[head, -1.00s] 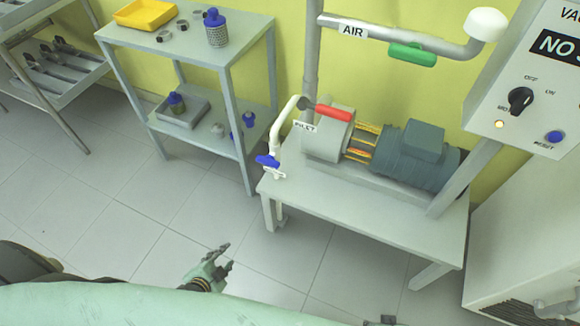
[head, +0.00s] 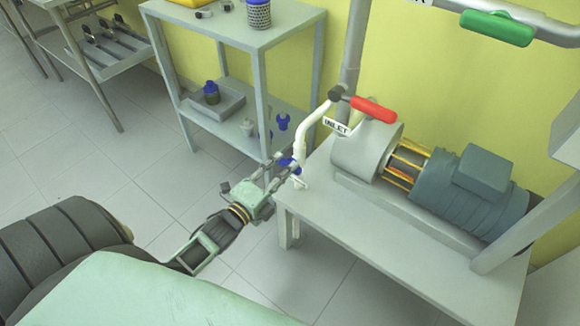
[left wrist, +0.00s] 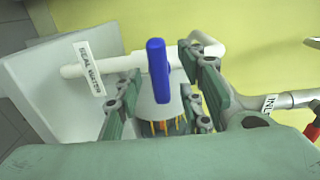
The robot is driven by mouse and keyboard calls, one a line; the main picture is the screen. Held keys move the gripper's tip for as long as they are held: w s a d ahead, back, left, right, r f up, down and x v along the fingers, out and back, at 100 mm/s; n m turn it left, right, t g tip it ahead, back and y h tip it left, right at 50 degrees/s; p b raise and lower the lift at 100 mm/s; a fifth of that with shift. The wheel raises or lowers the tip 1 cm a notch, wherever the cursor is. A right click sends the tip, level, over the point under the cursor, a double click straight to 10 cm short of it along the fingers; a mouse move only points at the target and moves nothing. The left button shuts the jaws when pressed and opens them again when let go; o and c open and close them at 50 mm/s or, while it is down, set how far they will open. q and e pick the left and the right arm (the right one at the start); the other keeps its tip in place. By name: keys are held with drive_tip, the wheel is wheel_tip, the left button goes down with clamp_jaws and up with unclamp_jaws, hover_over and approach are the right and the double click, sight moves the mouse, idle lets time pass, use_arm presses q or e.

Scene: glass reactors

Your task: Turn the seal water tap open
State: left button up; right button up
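The seal water tap has a blue lever handle (head: 288,163) on a white pipe (head: 301,145) at the table's left corner. In the left wrist view the blue handle (left wrist: 158,70) stands upright in the picture beside the "SEAL WATER" label (left wrist: 91,70). My left gripper (head: 281,170) is at the tap, fingers pointing toward it. In the left wrist view the fingers (left wrist: 160,78) are spread on either side of the handle, with a visible gap on both sides. I cannot tell whether the fingertips reach past the handle. My right gripper is not in view.
The pump and motor (head: 465,190) sit on the table (head: 390,240) right of the tap. A red-handled inlet valve (head: 373,108) is above, and a green handle (head: 497,27) on the upper pipe. A shelf cart (head: 262,55) stands close behind the gripper. Floor in front is clear.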

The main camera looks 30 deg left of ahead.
use_arm(q)
drive_tip(key=shift+w+d, duration=0.15)
drive_tip(key=shift+w, duration=1.25)
drive_tip(key=shift+c, duration=0.5)
clamp_jaws()
